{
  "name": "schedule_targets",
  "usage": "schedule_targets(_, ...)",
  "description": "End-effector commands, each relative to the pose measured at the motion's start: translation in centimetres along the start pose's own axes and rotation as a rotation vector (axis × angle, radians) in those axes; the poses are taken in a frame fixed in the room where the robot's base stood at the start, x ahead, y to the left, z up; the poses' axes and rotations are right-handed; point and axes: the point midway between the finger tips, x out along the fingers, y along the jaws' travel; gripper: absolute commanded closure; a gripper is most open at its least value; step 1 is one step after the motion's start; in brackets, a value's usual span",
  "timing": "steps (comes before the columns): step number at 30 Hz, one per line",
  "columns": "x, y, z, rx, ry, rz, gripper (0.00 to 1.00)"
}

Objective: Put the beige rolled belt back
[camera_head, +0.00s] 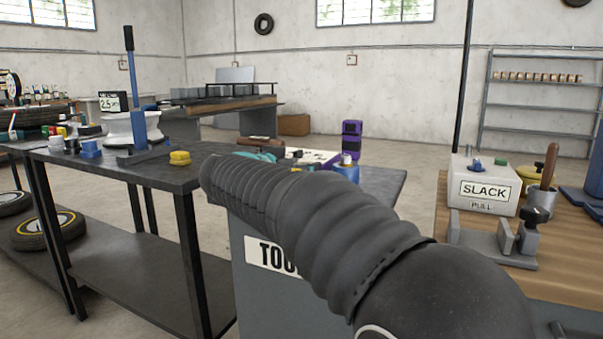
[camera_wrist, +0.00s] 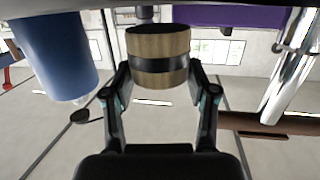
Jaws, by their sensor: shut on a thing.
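The beige rolled belt (camera_wrist: 157,42), a short tan cylinder with a dark band around its middle, is in the wrist view. My gripper (camera_wrist: 158,78) is shut on it, with one finger on each side. The belt's far end is hidden. In the head view my dark ribbed arm hides the gripper and the held belt. Several similar beige rolls stand in a row on the upper part of a grey shelf rack (camera_head: 540,108) against the far right wall.
A dark workbench (camera_head: 110,167) with small parts stands at left. A wooden bench with a grey SLACK box (camera_head: 484,186) is at right. In the wrist view a blue cylinder (camera_wrist: 55,55) is left of the belt, and a purple thing (camera_wrist: 235,17) is above right.

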Motion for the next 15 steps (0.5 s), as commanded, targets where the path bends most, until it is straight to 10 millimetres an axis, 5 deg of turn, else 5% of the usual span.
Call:
schedule_targets(4, 0.2, 0.0, 1.6, -0.001, 0.001, 0.0, 0.85)
schedule_targets(15, 0.2, 0.0, 2.0, 0.001, 0.001, 0.0, 0.85)
